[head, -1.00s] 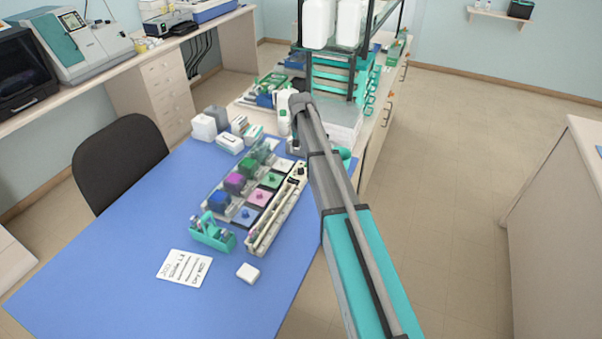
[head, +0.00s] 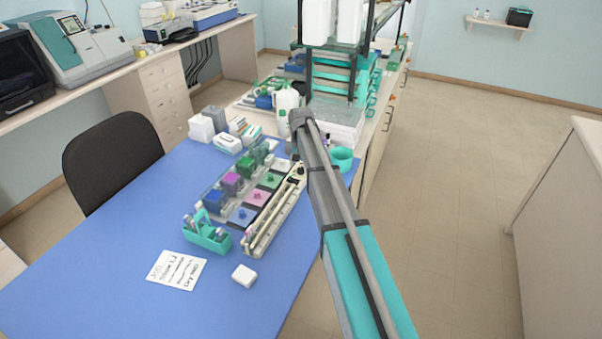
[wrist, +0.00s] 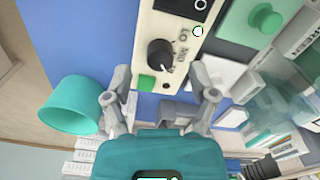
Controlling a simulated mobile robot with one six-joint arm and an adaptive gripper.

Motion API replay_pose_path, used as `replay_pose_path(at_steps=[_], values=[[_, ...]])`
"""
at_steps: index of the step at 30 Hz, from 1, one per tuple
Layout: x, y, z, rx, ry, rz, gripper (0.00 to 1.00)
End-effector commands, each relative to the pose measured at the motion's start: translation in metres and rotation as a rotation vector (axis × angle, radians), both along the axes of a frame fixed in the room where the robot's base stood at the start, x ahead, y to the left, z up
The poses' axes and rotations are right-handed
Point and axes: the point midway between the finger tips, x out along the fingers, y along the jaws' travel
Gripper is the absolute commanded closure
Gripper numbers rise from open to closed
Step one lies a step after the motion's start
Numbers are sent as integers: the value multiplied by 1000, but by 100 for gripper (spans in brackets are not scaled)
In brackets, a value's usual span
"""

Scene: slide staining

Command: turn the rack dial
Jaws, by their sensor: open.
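The rack dial (wrist: 160,52) is a round black knob with a white pointer mark. It sits on the cream end panel of the long rack (wrist: 185,50), beside the printed words LO and MID. In the wrist view my gripper (wrist: 160,80) is open and empty, with one finger on each side of the panel, just below the dial. I cannot tell whether a finger touches the panel. In the head view the rack (head: 270,222) lies along the blue mat, its dial end (head: 296,178) close beside my arm; my gripper is hidden there behind the arm.
A green square button (wrist: 146,83) and a black switch (wrist: 183,8) share the panel. A teal cup (wrist: 70,105) stands close to the left finger. Dye pots (head: 232,183), a teal slide holder (head: 207,236) and a white jug (head: 286,108) are nearby.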

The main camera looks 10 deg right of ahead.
Motion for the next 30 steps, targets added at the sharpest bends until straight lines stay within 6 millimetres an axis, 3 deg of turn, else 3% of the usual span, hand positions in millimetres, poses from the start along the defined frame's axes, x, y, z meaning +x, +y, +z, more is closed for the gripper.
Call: replay_pose_path(at_steps=[9,23,30], values=[[0,0,-20,0,0,0,26],[0,0,-22,0,0,0,26],[0,0,-22,0,0,0,67]])
